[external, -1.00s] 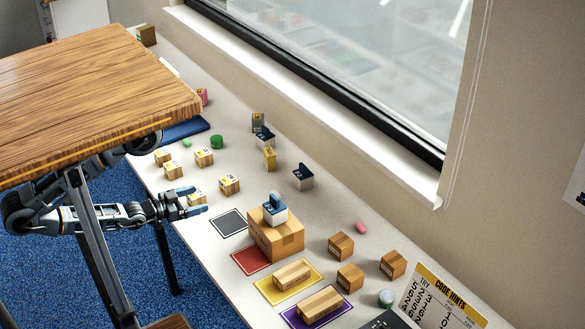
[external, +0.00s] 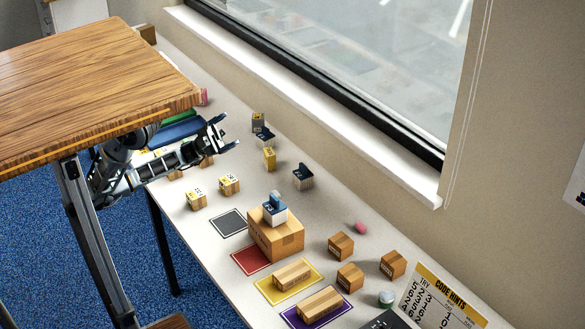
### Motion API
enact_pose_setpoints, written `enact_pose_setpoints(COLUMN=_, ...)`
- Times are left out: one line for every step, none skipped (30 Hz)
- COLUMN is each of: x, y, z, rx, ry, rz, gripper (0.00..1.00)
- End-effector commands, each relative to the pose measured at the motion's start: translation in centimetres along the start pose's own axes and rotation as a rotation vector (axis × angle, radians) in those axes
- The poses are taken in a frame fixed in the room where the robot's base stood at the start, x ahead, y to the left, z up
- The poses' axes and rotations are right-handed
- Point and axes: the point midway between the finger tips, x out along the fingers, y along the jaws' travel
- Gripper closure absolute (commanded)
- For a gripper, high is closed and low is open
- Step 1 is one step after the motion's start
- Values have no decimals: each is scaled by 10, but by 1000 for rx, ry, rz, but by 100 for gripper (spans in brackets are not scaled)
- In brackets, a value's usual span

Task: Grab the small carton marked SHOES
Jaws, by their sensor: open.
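Several small cartons stand on the long table, and no marking on them is legible at this size, so I cannot tell which is marked SHOES. Two pale cartons with yellow on them, a left one (external: 196,198) and a right one (external: 229,184), stand near the black-grey mat. Parts of other cartons (external: 206,161) show below my arm, mostly hidden. Three plain brown cartons, the left one (external: 341,246), the front one (external: 350,277) and the right one (external: 393,264), stand at the right. My gripper (external: 231,131) is open and empty, above the table's far part, beyond the pale cartons.
A large carton (external: 276,239) with a blue-white item on top stands mid-table. Long boxes lie on yellow (external: 261,289) and purple (external: 290,318) mats. A wooden top (external: 90,90) overhangs my arm.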

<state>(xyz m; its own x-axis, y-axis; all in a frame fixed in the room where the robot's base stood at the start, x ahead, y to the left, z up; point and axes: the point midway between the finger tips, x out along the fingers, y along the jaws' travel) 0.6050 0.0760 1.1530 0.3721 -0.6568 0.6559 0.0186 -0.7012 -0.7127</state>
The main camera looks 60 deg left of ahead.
Motion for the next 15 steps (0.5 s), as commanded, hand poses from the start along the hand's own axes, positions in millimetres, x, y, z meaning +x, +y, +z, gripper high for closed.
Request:
enact_pose_setpoints(x=1, y=11, z=8, rx=14, ry=4, rz=11, gripper=12)
enact_pose_setpoints(x=2, y=16, z=13, rx=27, ry=3, rz=15, gripper=12)
enact_pose_setpoints(x=3, y=24, z=19, rx=47, ry=5, rz=23, gripper=12)
enact_pose_setpoints(x=5, y=30, z=24, rx=64, ry=6, rz=30, gripper=12)
enact_pose_setpoints(x=6, y=37, z=30, rx=81, ry=6, rz=36, gripper=12)
enact_pose_setpoints(x=9, y=46, z=37, rx=107, ry=10, rz=47, gripper=12)
enact_pose_setpoints(x=11, y=54, z=43, rx=126, ry=11, rz=56, gripper=12)
enact_pose_setpoints(x=13, y=61, z=49, rx=149, ry=13, rz=66, gripper=12)
enact_pose_setpoints(x=16, y=72, z=56, rx=177, ry=18, rz=78, gripper=12)
enact_pose_setpoints(x=19, y=80, z=61, rx=199, ry=21, rz=89, gripper=12)
enact_pose_setpoints(x=22, y=88, z=67, rx=223, ry=25, rz=100, gripper=12)
enact_pose_setpoints(x=25, y=99, z=73, rx=255, ry=32, rz=114, gripper=12)
enact_pose_setpoints(x=29, y=107, z=78, rx=279, ry=38, rz=126, gripper=12)
enact_pose_setpoints(x=32, y=116, z=83, rx=304, ry=44, rz=137, gripper=12)
enact_pose_setpoints(x=36, y=128, z=89, rx=337, ry=55, rz=153, gripper=12)
